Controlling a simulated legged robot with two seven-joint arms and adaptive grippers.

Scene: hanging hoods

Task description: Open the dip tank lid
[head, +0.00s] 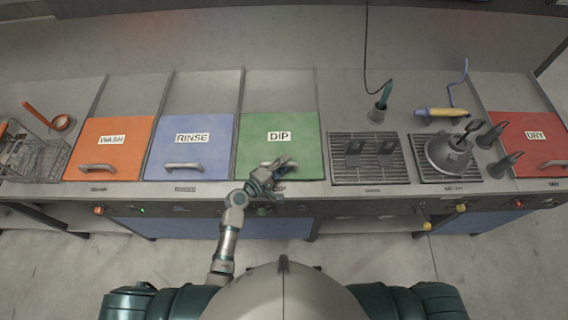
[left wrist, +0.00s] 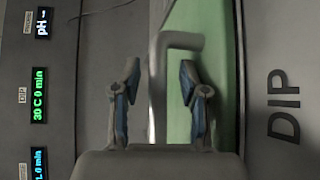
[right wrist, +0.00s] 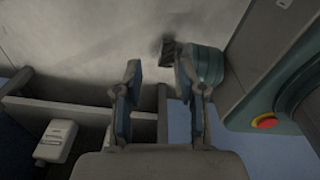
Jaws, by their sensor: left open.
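The dip tank lid (head: 270,147) is the green panel marked DIP in the head view, lying flat over its tank. Its grey bar handle (left wrist: 160,75) stands between the fingers of my left gripper (left wrist: 156,95) in the left wrist view. The left fingers are open on both sides of the handle, with a visible gap on each side. In the head view my left gripper (head: 272,175) is over the front edge of the lid and hides most of the handle. My right gripper (right wrist: 152,90) is open and empty in the right wrist view, away from the lid.
The blue rinse lid (head: 190,150) and orange wash lid (head: 108,152) lie closed to the left. To the right are a dark grate (head: 368,172), a grey funnel-like tool (head: 450,152) and the red dry lid (head: 530,140). The bare counter strip behind the lids is clear.

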